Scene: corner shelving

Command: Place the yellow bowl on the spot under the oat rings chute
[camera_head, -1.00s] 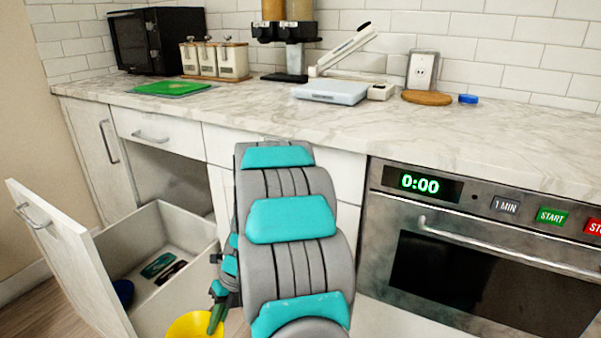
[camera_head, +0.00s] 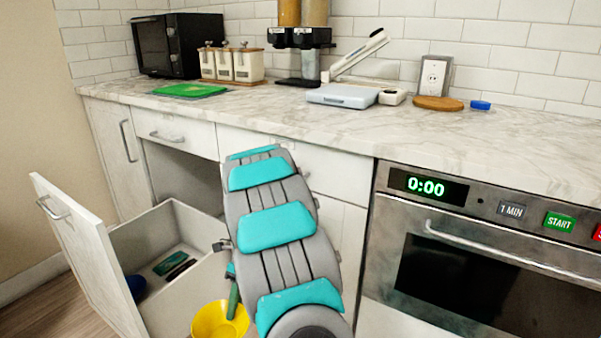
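The yellow bowl (camera_head: 212,322) is low in the picture, beside the open drawer's right side and below the counter. My gripper (camera_head: 234,300) is at the bowl's right rim, with a green finger overlapping it; it looks shut on that rim. My arm hides most of the gripper. The cereal dispenser (camera_head: 300,38) stands on the counter against the wall, with two clear chutes above black outlets and a black base (camera_head: 298,82). Which chute holds the oat rings I cannot tell.
The open drawer (camera_head: 190,262) holds a blue bowl (camera_head: 136,285) and dark flat items. On the counter (camera_head: 240,105) are a green board (camera_head: 190,90), canisters (camera_head: 232,64), a light blue scale-like device (camera_head: 343,95) and a round wooden board (camera_head: 438,103). An oven (camera_head: 470,250) is at right.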

